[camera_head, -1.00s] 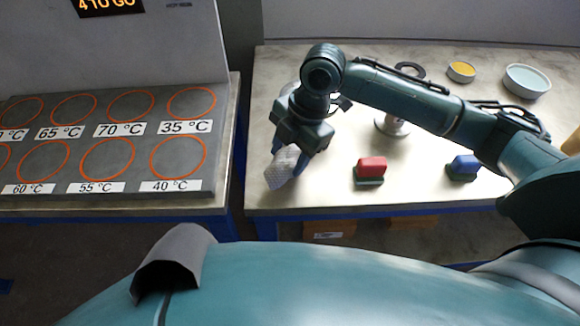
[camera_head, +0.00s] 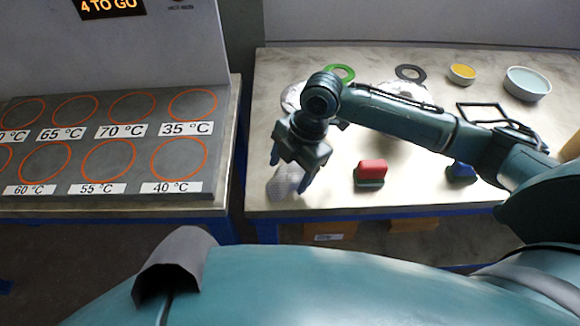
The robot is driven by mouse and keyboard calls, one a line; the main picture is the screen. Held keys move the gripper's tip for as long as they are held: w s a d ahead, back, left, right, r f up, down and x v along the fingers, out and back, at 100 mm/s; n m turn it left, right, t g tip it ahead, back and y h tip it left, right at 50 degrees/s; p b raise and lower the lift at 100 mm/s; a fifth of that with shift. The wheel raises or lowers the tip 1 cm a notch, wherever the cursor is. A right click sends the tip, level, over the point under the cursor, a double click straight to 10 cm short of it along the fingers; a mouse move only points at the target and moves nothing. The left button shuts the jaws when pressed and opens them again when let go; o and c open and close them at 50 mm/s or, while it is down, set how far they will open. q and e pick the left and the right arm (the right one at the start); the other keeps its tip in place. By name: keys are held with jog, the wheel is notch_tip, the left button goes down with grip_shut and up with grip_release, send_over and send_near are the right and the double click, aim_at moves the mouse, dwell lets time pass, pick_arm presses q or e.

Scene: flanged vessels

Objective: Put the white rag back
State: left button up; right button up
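The white rag (camera_head: 284,184), pale with a fine pattern, is at the front left corner of the right-hand table (camera_head: 335,190). It appears to lie on the table top. My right gripper (camera_head: 289,172) is just above and behind it, pointing down, with its two blue fingers spread apart. The fingers are on either side of the rag's far end; whether they touch it I cannot tell. My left gripper is not in view.
A red-handled block (camera_head: 371,172) and a blue-handled block (camera_head: 462,171) stand right of the rag. Behind are a green ring (camera_head: 340,72), a dark ring (camera_head: 410,72), a yellow-topped dish (camera_head: 462,73) and a white bowl (camera_head: 527,83). A marked hot plate (camera_head: 110,150) is left, across a gap.

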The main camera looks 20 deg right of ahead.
jog(key=shift+r, duration=0.1)
jog(key=v, duration=1.2)
dwell(0.4)
